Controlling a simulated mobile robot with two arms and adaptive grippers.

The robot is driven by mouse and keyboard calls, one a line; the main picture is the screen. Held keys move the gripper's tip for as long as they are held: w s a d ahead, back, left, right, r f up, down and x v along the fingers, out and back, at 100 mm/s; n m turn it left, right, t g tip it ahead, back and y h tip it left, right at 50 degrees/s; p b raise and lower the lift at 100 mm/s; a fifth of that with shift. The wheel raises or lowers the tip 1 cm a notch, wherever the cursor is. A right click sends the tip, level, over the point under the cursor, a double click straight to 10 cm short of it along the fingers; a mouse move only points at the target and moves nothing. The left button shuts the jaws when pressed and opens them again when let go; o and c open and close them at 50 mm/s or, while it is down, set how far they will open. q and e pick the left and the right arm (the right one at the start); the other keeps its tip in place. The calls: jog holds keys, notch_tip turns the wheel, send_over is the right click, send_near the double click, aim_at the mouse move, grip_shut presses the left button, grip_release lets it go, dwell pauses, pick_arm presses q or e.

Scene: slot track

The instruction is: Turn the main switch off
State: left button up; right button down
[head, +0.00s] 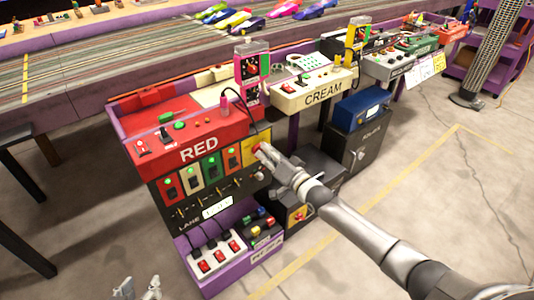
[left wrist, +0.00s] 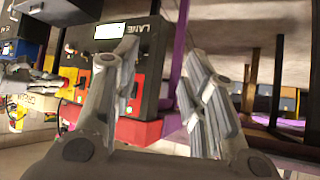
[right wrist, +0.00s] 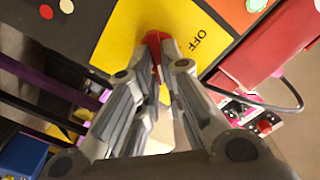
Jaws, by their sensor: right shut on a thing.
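The main switch is a red knob (right wrist: 154,42) on a yellow plate (right wrist: 120,42) marked OFF. The plate sits on the right part of the RED console's dark front, and also shows in the head view (head: 250,156). My right gripper (right wrist: 163,50) is shut on the red knob, with a finger on each side of it. Its fingers hide part of the knob; the knob's exact turn is hard to tell. In the head view my right gripper (head: 266,152) reaches the plate from the lower right. My left gripper (head: 138,292) is open and empty, low and left of the console.
The RED console (head: 196,132) has several coloured switches on its front. Below are a purple shelf with a white power strip (head: 215,256) and a small button box (head: 262,228). The CREAM console (head: 305,95) stands to the right. Open floor lies in front.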

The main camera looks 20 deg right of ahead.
jog(key=n+p, duration=0.1)
jog(key=n, duration=0.2)
jog(key=n+p, duration=0.1)
jog(key=n, duration=0.2)
jog(key=n+p, duration=0.1)
jog(key=n, duration=0.2)
jog(key=shift+s+a+r, duration=0.15)
jog(key=shift+a, duration=0.15)
pick_arm(q)
jog(key=s+a+f+g, duration=0.1)
jog(key=s+a+g, duration=0.1)
jog(key=s, duration=0.3)
jog(key=s+a+f+g+y, duration=0.1)
jog(key=s+f+g, duration=0.1)
jog(key=s+g, duration=0.2)
jog(key=shift+s+a+f+y+p, duration=0.15)
jog(key=shift+s+a+y+p, duration=0.25)
jog(key=shift+s, duration=0.75)
pick_arm(e)
jog(key=n, duration=0.8)
jog(key=shift+s+a+f, duration=0.1)
jog(key=shift+a+f, duration=0.1)
jog(key=shift+a, duration=0.1)
jog(key=shift+n, duration=0.4)
jog(key=c, duration=1.6)
grip_release()
jog(key=shift+o, duration=0.2)
pick_arm(q)
jog(key=shift+d, duration=0.1)
